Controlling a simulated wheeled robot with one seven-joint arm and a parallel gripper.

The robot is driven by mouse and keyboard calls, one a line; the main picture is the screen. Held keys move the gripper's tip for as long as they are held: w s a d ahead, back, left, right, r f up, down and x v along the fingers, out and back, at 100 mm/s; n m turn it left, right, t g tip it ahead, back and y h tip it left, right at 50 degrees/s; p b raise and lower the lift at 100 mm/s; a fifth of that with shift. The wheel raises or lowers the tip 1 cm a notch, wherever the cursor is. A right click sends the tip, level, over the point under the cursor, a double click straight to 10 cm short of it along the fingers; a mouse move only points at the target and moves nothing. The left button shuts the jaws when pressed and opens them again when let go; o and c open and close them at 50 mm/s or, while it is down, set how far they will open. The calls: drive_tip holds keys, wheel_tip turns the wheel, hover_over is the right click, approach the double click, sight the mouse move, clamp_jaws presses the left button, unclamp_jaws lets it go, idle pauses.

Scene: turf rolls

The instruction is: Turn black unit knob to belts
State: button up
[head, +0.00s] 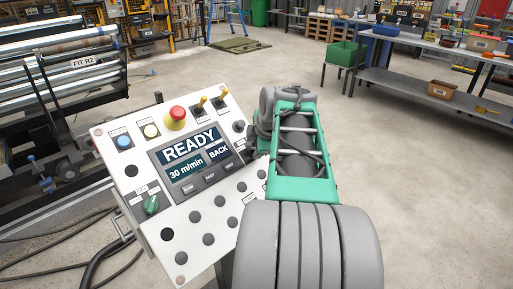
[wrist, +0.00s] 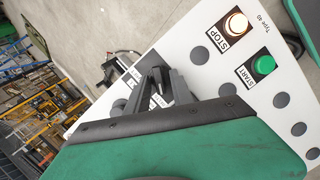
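The white control panel (head: 185,205) stands tilted in front of me, its screen (head: 190,155) reading READY, 30 m/min and BACK. My arm reaches over its right side and hides part of it in the head view. In the wrist view my gripper (wrist: 162,76) is at the panel face, its two dark fingers a little apart. A dark shape between the fingertips may be the black unit knob, mostly hidden. Its labels are partly covered and unreadable. I cannot tell whether the fingers touch it.
A green knob (head: 151,205) sits at the panel's lower left. A red mushroom button (head: 175,116) and toggles are along the top. The wrist view shows a lit STOP button (wrist: 236,23) and green START button (wrist: 263,64). Roller machinery (head: 60,65) stands left; open floor lies right.

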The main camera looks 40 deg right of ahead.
idle(0.7)
drive_tip(key=shift+r, duration=0.2)
drive_tip(key=p+v, duration=0.1)
drive_tip(key=v, duration=0.6)
drive_tip(key=shift+s, duration=0.15)
drive_tip(key=shift+a+r, duration=0.15)
